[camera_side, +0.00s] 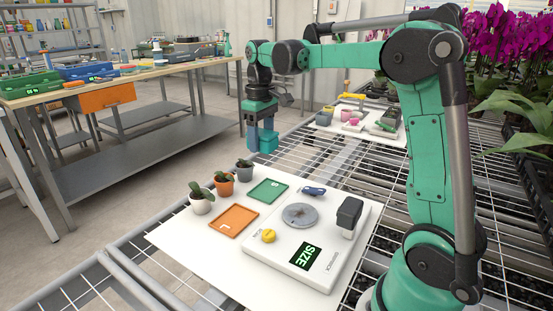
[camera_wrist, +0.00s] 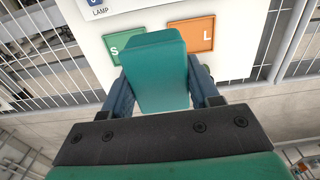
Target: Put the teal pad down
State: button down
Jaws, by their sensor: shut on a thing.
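My gripper (camera_wrist: 162,92) is shut on the teal pad (camera_wrist: 157,62), a block with rounded edges held between the two blue-grey fingers. In the side view the pad (camera_side: 268,142) hangs in the air beyond the white board, apart from any surface. A green tray (camera_side: 268,191) and an orange tray (camera_side: 234,220) lie on the board. In the wrist view the green tray (camera_wrist: 116,42) shows an S and is partly hidden by the pad; the orange tray (camera_wrist: 201,44) shows an L.
A white device (camera_side: 285,255) with a round grey plate (camera_side: 299,216), yellow knob (camera_side: 268,236), dark upright block (camera_side: 349,214) and SIZE display (camera_side: 305,256) stands on the board. Several small potted plants (camera_side: 223,185) line the board's left side. A wire bench (camera_side: 340,165) surrounds it.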

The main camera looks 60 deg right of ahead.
notch_tip(320, 180, up, 3)
send_over(237, 216)
notch_tip(237, 216, down, 20)
jog(key=shift+a+r, duration=0.1)
jog(key=shift+r, duration=0.15)
jog(key=shift+f, duration=0.15)
jog(key=shift+c, duration=1.1)
grip_release()
